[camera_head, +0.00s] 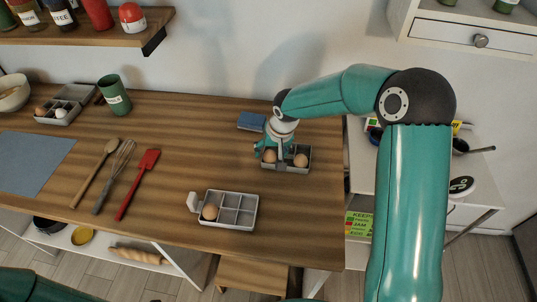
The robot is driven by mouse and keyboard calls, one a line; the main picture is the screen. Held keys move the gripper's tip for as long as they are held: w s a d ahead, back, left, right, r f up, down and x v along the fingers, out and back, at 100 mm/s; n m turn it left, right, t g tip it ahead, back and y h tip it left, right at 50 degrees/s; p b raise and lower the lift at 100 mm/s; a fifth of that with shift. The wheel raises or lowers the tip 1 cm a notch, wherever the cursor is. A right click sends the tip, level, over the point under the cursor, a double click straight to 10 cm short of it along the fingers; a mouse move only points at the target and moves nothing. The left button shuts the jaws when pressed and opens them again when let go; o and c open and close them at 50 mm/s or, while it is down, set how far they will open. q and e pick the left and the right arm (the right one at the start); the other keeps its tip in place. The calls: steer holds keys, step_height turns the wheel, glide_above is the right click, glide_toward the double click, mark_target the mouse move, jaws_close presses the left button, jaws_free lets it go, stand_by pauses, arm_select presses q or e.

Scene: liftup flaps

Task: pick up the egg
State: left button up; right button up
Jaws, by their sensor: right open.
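My right arm reaches in from the right. My right gripper (275,154) points down at the grey egg box at the back right (285,170). It is open, with its fingers over the box. Two brown eggs show in that box: one egg (270,156) close by the fingers, another egg (301,160) to the right. Whether a finger touches an egg I cannot tell. A second grey divided box (238,222) nearer the front holds one brown egg (210,212). A third box at the far left (62,118) holds a brown egg (41,111) and a white egg (61,113). My left gripper is out of view.
A blue block (252,121) lies just left of the gripper. A wooden spoon (95,173), a whisk (114,175), a red spatula (137,184) and a green cup (114,95) are on the left. The table's middle is clear.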

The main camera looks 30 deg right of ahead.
mark_target(271, 152)
steer(key=shift+f, duration=0.3)
steer(key=c, duration=0.9)
steer(key=shift+o, duration=0.2)
step_height(271, 152, up, 20)
steer(key=shift+r+b, duration=0.1)
steer(key=shift+b, duration=0.55)
